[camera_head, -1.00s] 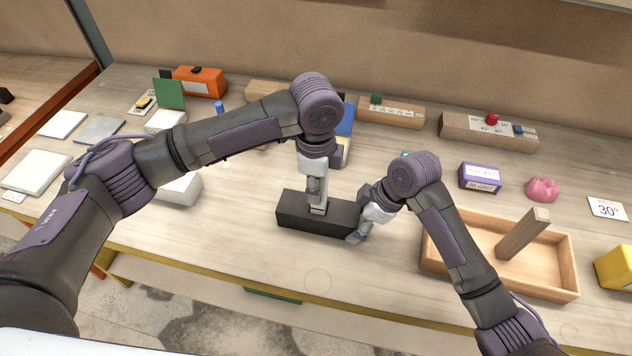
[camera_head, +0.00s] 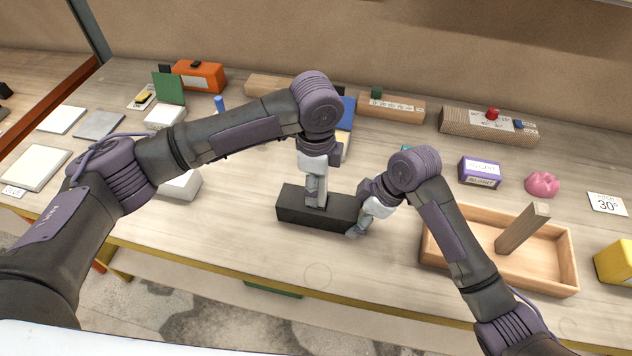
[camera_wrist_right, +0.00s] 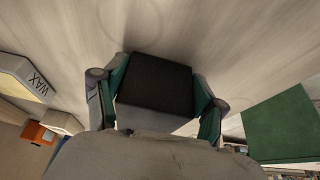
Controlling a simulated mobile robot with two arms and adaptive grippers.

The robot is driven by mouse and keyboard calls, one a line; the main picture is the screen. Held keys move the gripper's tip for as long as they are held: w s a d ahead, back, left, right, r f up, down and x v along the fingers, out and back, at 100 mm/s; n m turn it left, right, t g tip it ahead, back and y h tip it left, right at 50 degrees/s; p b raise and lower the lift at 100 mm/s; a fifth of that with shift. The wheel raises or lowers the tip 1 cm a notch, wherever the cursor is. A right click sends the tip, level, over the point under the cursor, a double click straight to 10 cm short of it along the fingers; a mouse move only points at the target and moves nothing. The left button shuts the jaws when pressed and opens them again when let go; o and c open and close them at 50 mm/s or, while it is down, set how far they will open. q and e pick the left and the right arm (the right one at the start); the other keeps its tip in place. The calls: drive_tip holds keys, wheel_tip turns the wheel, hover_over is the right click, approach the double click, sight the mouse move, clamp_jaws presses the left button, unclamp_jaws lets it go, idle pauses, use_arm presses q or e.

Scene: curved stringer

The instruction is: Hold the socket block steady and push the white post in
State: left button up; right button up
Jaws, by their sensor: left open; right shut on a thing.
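The black socket block (camera_head: 295,208) lies on the bench in the middle of the head view. My right gripper (camera_head: 362,222) is shut on its right end. In the right wrist view the block (camera_wrist_right: 155,85) sits between both fingers of my right gripper (camera_wrist_right: 156,104). A pale post (camera_head: 322,192) stands upright at the top of the block, partly hidden by my left gripper. My left gripper (camera_head: 314,196) is open, pointing down at the post just above the block. How deep the post sits in its socket cannot be seen.
The bench in front of the block is clear.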

use_arm(q)
wheel_tip(320, 180, up, 12)
drive_tip(key=shift+f, duration=0.1)
idle(0.4)
use_arm(e)
drive_tip(key=o, duration=1.5)
drive_tip(key=shift+r, duration=0.15)
drive_tip(key=shift+v, duration=2.4)
drive_tip(key=v, duration=1.2)
drive_tip(key=shift+d, duration=0.1)
